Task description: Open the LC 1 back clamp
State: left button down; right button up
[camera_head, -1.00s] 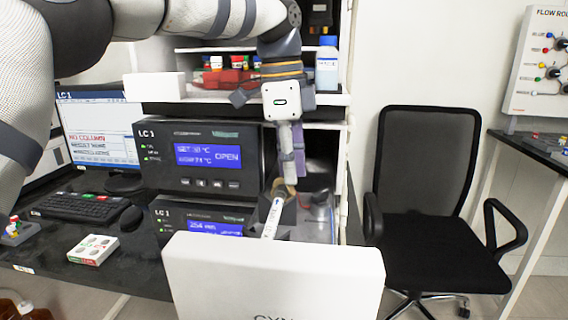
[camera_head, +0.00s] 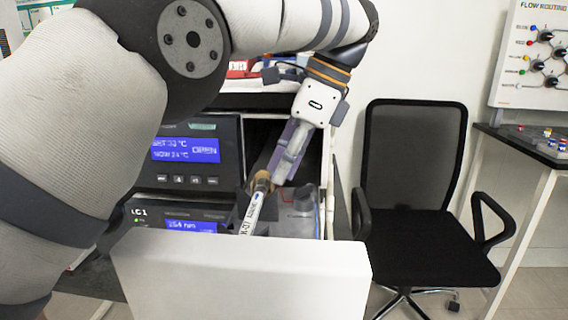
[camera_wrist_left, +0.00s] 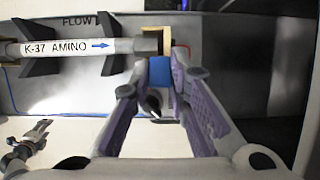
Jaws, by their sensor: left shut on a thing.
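The column (camera_head: 252,212), a white tube marked K-37 AMINO, lies in the open LC 1 compartment. In the left wrist view the column (camera_wrist_left: 70,47) rests in dark holders, with a blue arrow pointing right. The tan back clamp (camera_wrist_left: 167,38) is at the column's right end, with a blue part (camera_wrist_left: 160,72) below it. It also shows in the head view as a tan clamp (camera_head: 262,178). My left gripper (camera_head: 274,180) reaches down to it, slanted. In the wrist view its purple fingers (camera_wrist_left: 160,100) are around the blue part and shut on it.
The LC 1 units (camera_head: 190,150) stand left of the compartment. A white panel (camera_head: 240,278) stands in front of it. An office chair (camera_head: 415,200) is at the right, beside a table (camera_head: 530,145). My left arm hides much of the left side.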

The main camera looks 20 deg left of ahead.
dwell(0.3)
pick_arm(q)
jog(key=c, duration=1.5)
grip_release()
